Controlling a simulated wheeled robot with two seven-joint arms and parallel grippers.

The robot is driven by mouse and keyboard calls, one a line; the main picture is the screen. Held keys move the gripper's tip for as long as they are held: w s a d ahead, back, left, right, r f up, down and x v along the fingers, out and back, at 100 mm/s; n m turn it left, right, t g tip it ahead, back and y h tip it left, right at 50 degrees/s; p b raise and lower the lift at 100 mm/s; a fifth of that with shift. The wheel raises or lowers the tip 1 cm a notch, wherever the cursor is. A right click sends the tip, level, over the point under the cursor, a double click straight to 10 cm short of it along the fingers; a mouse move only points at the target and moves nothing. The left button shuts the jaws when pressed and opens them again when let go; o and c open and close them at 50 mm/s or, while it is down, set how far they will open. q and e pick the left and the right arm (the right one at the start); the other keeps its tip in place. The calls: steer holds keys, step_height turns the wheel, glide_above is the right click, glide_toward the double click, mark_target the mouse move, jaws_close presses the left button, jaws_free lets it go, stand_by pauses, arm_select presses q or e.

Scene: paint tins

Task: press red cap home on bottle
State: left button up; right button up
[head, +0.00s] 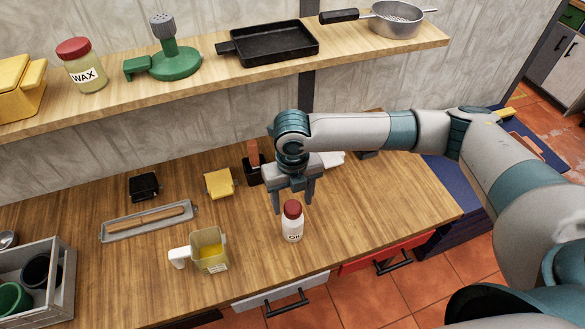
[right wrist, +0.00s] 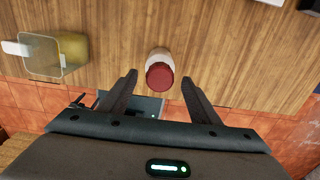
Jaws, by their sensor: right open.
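The white bottle (head: 292,229) stands upright on the wooden counter near its front edge, with a label that seems to read "OIL". The red cap (head: 292,208) sits on top of the bottle; I cannot tell whether it is fully seated. In the right wrist view the cap (right wrist: 160,76) hides much of the bottle (right wrist: 159,56). My right gripper (head: 293,207) is open and empty, pointing down just above and behind the bottle. In the right wrist view its fingers (right wrist: 158,82) are spread on either side of the cap, apart from it. My left gripper is not in view.
A measuring jug (head: 209,252) with yellow liquid stands left of the bottle. A wooden shelf (head: 205,88) with a wax jar (head: 82,68) and pans hangs above. The counter right of the bottle is clear.

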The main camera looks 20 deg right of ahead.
step_height(320, 180, up, 16)
steer(key=b, duration=0.3)
steer(key=shift+f, duration=0.2)
stand_by(0.4)
